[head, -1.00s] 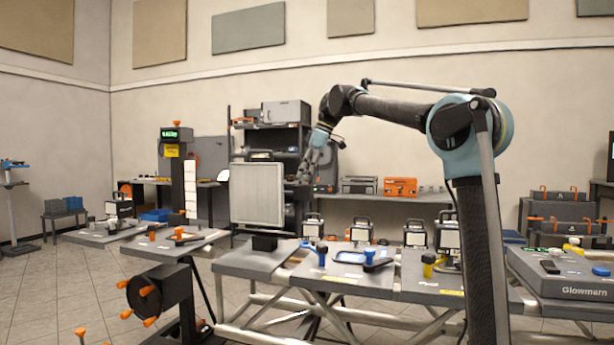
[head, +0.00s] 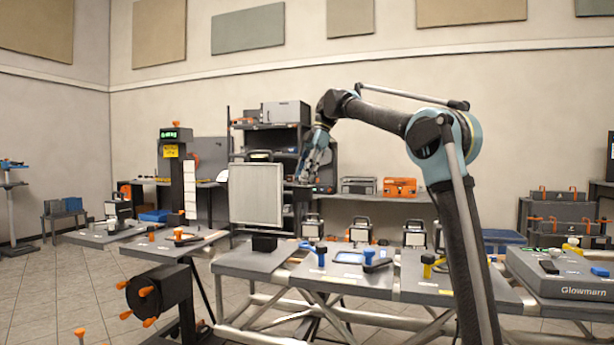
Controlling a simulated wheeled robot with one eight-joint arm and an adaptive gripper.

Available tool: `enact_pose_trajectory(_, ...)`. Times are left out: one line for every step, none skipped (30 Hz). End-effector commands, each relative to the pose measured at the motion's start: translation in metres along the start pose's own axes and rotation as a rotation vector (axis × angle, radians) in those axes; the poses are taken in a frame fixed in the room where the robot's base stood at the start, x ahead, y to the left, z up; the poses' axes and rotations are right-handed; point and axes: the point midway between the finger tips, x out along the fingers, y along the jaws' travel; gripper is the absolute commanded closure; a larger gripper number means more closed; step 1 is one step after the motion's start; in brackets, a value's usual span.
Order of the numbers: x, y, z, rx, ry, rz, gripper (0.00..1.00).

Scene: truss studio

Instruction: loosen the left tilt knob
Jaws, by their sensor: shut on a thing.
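My gripper (head: 303,181) reaches down from the upper right to the panel's right side edge. Its fingers are shut on a small dark part there, which looks like the tilt knob on that side. The fingers cover most of the knob, so its turn or looseness cannot be seen. No knob can be made out clearly on the panel's other side.
Front tables carry a black block (head: 264,243), a blue knob (head: 321,250), a yellow knob (head: 428,262) and several small lamps. A handwheel (head: 144,293) with orange grips stands at lower left. A dark shelf rack (head: 273,135) is behind the panel. Tiled floor is open at left.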

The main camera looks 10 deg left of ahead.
Motion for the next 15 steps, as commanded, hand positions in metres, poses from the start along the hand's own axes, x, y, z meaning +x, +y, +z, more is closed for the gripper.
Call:
enact_pose_trajectory(0.0005,0.0019,0.0015,-0.002,-0.002,0.003,0.93)
enact_pose_trajectory(0.0005,0.0019,0.0014,-0.003,-0.002,0.002,0.93)
enact_pose_trajectory(0.0005,0.0019,0.0014,-0.003,-0.002,0.002,0.93)
enact_pose_trajectory(0.0006,0.0019,0.0014,-0.004,-0.002,0.002,0.93)
enact_pose_trajectory(0.0006,0.0019,0.0014,-0.004,-0.002,0.002,0.93)
enact_pose_trajectory(0.0006,0.0019,0.0014,-0.003,-0.002,0.002,0.93)
enact_pose_trajectory(0.0007,0.0019,0.0013,-0.003,-0.002,0.002,0.93)
enact_pose_trajectory(0.0007,0.0019,0.0013,-0.003,-0.002,0.002,0.93)
enact_pose_trajectory(0.0007,0.0019,0.0013,-0.003,-0.002,0.002,0.93)
enact_pose_trajectory(0.0008,0.0019,0.0013,-0.003,-0.002,0.002,0.93)
enact_pose_trajectory(0.0008,0.0019,0.0013,-0.003,-0.002,0.002,0.93)
enact_pose_trajectory(0.0008,0.0019,0.0012,-0.003,-0.002,0.002,0.65)
enact_pose_trajectory(0.0008,0.0019,0.0012,-0.003,-0.002,0.002,0.58)
enact_pose_trajectory(0.0008,0.0018,0.0011,-0.003,-0.002,0.002,0.51)
enact_pose_trajectory(0.0007,0.0016,0.001,-0.003,-0.002,0.002,0.5)
